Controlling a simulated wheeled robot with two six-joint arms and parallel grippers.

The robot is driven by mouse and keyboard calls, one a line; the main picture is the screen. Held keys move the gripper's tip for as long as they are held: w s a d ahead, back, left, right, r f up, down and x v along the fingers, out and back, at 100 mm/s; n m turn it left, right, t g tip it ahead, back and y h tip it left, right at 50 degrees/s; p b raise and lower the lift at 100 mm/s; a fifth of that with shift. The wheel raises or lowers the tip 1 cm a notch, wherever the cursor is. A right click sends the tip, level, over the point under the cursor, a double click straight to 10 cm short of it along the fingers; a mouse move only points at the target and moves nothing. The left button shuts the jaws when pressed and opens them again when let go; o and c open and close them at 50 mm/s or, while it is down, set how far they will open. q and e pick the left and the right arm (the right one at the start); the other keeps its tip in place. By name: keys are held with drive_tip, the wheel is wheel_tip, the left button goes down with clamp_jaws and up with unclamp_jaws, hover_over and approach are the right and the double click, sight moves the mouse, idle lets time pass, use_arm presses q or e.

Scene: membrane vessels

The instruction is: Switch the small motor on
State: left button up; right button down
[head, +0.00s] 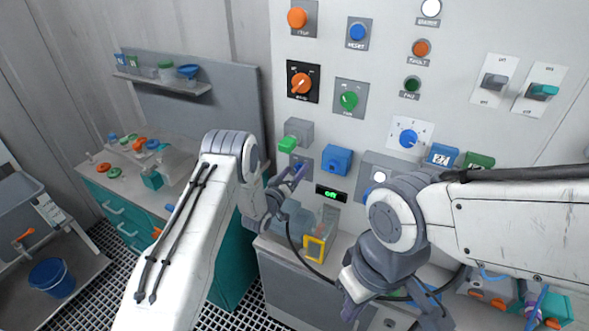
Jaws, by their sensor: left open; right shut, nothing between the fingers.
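I cannot tell for sure which part is the small motor. A small black display (331,194) with green letters, seemingly "off", sits low on the wall panel. Above it are a green-ended lever or button (289,143) on a grey block, and a blue block (337,160). My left gripper (291,180) is open just left of the display, in front of the panel's lower part. A grey plate behind it is partly hidden. My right gripper (352,312) is shut and empty, low in front of the bench below the panel; its tips are hard to make out.
A clear box with a yellow frame (314,249) stands below. A teal cabinet (122,216) is at left.

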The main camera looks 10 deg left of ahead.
use_arm(q)
clamp_jaws()
drive_tip(key=shift+d+f+m+b, duration=0.15)
drive_tip(key=shift+m+b, duration=0.35)
drive_tip(key=shift+b, duration=0.35)
drive_tip(key=shift+s+d+m+b, duration=0.1)
drive_tip(key=shift+d+m+b, duration=0.05)
drive_tip(key=shift+m+b, duration=2)
drive_tip(key=shift+d+m+b, duration=0.15)
drive_tip(key=shift+m+b, duration=1.35)
drive_tip(key=shift+b, duration=1.1)
drive_tip(key=shift+s+d+m+b, duration=0.1)
drive_tip(key=shift+d+m+b, duration=0.05)
drive_tip(key=shift+m+b, duration=2)
unclamp_jaws()
